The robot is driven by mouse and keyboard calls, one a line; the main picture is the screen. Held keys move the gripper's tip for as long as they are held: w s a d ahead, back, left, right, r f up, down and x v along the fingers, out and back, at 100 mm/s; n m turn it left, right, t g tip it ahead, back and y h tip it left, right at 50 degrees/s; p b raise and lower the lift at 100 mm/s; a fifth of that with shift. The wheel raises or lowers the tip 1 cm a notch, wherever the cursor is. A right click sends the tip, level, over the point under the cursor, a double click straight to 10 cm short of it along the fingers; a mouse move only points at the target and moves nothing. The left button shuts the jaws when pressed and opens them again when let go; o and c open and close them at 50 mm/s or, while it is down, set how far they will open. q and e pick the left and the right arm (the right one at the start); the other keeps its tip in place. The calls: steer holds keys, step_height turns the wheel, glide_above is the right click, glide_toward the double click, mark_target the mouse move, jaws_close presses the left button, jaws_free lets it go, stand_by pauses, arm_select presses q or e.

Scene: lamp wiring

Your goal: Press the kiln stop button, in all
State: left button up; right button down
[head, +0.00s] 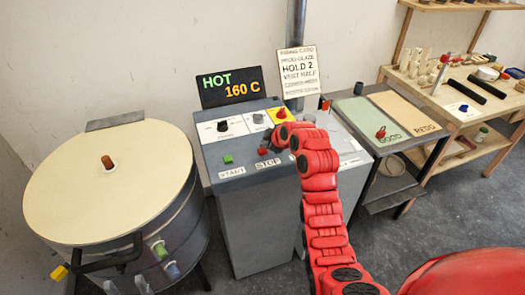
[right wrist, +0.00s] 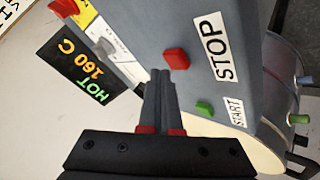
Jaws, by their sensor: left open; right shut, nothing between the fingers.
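The red stop button (head: 262,151) is on the top of the grey kiln console, just behind its STOP label (head: 268,163). In the right wrist view the button (right wrist: 177,58) stands raised beside the large STOP label (right wrist: 209,47). My right gripper (right wrist: 165,76) is shut and empty, its fingertips close to the button; I cannot tell whether they touch. In the head view the dark gripper (head: 271,140) is over the console beside the button, partly hidden by my red arm. My left gripper is not in view.
The green start button (head: 228,159) is left of the stop button. The display (head: 231,87) reads HOT 160 C. A yellow panel with a red knob (head: 281,114) lies behind the gripper. The round kiln (head: 105,190) stands left; a table with GOOD and REDO areas (head: 368,122) stands right.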

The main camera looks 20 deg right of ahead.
mark_target(265, 152)
steer(key=shift+r, duration=2.55)
